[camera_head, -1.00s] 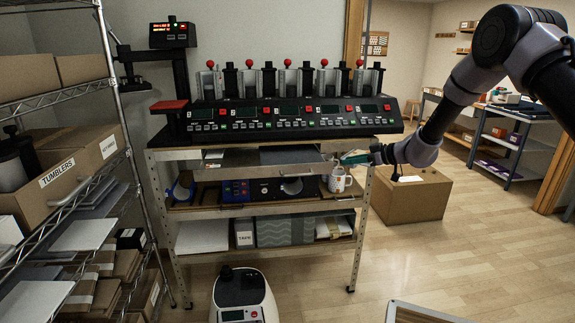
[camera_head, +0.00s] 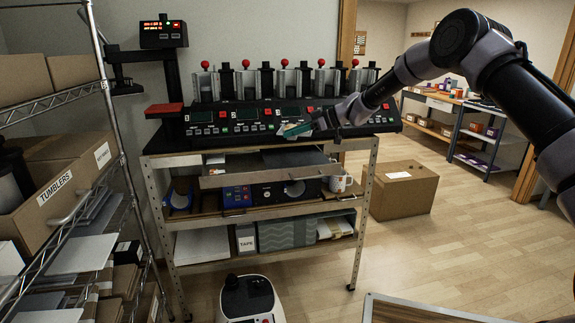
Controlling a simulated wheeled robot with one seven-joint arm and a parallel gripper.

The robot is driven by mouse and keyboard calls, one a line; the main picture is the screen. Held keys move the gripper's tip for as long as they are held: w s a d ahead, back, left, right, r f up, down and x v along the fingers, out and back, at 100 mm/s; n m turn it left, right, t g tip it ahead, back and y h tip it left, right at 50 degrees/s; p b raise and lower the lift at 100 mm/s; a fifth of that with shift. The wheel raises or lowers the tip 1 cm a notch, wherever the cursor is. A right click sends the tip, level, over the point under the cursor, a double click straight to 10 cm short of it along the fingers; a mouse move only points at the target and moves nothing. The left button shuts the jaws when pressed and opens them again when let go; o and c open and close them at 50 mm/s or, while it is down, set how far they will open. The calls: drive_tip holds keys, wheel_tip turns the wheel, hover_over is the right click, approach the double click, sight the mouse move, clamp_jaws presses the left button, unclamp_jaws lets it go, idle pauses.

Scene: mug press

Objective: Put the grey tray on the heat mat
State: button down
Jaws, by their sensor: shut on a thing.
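My gripper (camera_head: 297,130) is at the front of the black press, with teal showing at its fingers. It is shut on a small pale grey thing (camera_head: 291,131), which may be the grey tray; it is partly hidden and too small to be sure. A dark flat sheet (camera_head: 292,156) lies just behind that panel. I cannot tell whether it is the heat mat.
The press (camera_head: 250,130) fills the bench top, with several red knobs. A white mug (camera_head: 339,183) stands on the shelf below. A wire rack (camera_head: 110,120) is at the left, a cardboard box (camera_head: 404,190) on the floor at the right. Open floor (camera_head: 450,255) lies at the right.

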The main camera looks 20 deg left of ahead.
wheel_tip(320, 180, down, 9)
drive_tip(key=shift+f, duration=0.2)
idle(0.3)
drive_tip(key=shift+f, duration=0.1)
drive_tip(key=c, duration=0.7)
unclamp_jaws()
drive_tip(key=shift+f, duration=0.1)
